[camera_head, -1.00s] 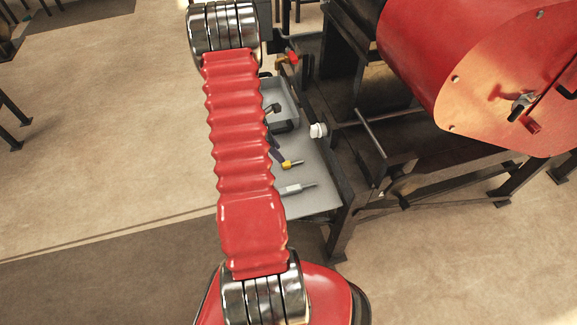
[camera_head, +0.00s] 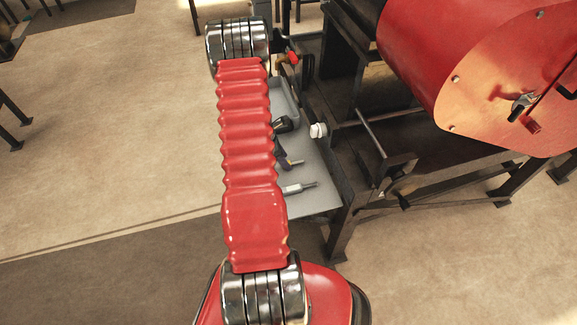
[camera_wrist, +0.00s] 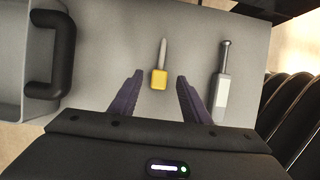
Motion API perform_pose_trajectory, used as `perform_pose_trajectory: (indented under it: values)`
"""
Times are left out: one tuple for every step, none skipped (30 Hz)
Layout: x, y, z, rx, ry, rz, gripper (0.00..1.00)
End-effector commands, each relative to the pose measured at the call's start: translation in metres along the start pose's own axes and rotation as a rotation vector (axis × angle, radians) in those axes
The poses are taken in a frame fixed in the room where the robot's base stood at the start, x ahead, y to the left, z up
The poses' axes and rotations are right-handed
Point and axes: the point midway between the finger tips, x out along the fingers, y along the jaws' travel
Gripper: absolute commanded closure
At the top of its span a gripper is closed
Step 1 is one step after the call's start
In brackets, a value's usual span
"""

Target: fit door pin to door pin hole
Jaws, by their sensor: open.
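A pin with a yellow block head and a grey shank (camera_wrist: 160,77) lies on the grey tray in the wrist view; I take it for the door pin. My gripper (camera_wrist: 158,88) is open, its two dark fingers on either side of the yellow head with clear gaps. In the head view my gripper (camera_head: 283,156) is over the tray and hides most of this pin; only a thin shank shows to its right. I cannot make out the door pin hole for certain. The red drum's round end plate (camera_head: 500,100) carries small fittings.
A grey-handled tool with a metal rod (camera_wrist: 222,88) lies to the right of the pin. A bin with a dark handle (camera_wrist: 62,65) stands at the left. The tray (camera_head: 318,203) adjoins the dark press frame (camera_head: 345,150). A white knob (camera_head: 318,130) stands near the tray.

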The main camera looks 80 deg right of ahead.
Motion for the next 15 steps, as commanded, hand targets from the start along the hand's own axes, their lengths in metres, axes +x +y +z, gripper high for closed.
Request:
perform_pose_trajectory:
  values:
    - [0.007, 0.000, 0.000, -0.001, 0.000, -0.001, 0.57]
    - [0.011, -0.001, 0.000, -0.001, 0.000, -0.002, 0.57]
    - [0.014, -0.001, 0.000, 0.000, 0.000, -0.002, 0.57]
    - [0.016, -0.001, 0.000, 0.001, 0.000, -0.001, 0.57]
    - [0.018, 0.000, 0.000, 0.001, 0.000, -0.001, 0.57]
    - [0.020, 0.000, 0.000, 0.001, 0.000, -0.001, 0.57]
    - [0.021, 0.000, 0.000, 0.000, 0.000, 0.000, 0.57]
    - [0.021, 0.000, 0.000, 0.000, 0.000, 0.000, 0.57]
    - [0.021, 0.000, 0.000, 0.000, 0.000, 0.000, 0.57]
    - [0.021, 0.000, 0.000, 0.000, 0.000, 0.000, 0.57]
    - [0.021, 0.000, 0.000, 0.000, 0.000, 0.000, 0.57]
    - [0.021, 0.000, 0.001, 0.000, 0.000, 0.000, 0.57]
    - [0.021, 0.000, 0.001, 0.000, 0.000, 0.000, 0.57]
    - [0.021, 0.000, 0.001, 0.000, 0.000, 0.000, 0.57]
    - [0.021, 0.000, 0.001, 0.000, 0.000, 0.000, 0.57]
